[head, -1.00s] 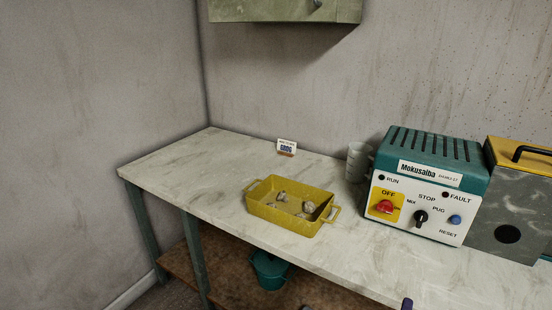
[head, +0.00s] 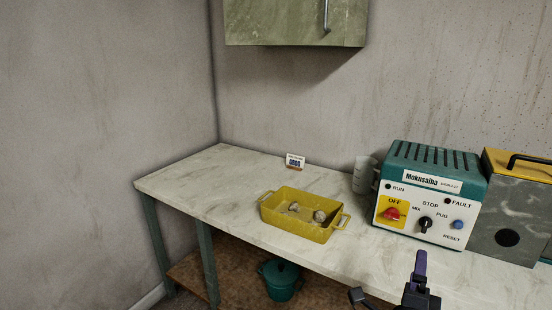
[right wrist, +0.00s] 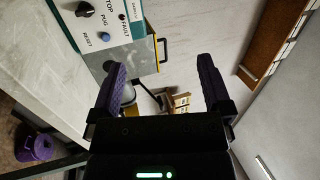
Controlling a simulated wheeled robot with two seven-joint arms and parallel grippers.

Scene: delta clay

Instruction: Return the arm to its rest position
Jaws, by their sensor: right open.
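My right gripper (head: 418,272) shows at the bottom right of the head view, in front of the bench's front edge and below the teal machine. In the right wrist view the purple fingers of my right gripper (right wrist: 160,85) stand wide apart with nothing between them. My left gripper is in neither view.
A marble-topped bench (head: 190,190) carries a yellow tray (head: 290,223) with small lumps inside, a small sign (head: 295,161), a clear beaker (head: 364,175), a teal machine (head: 430,200) and a grey box (head: 508,225). A teal pot (head: 280,280) stands on the lower shelf. A green cabinet (head: 295,22) hangs above.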

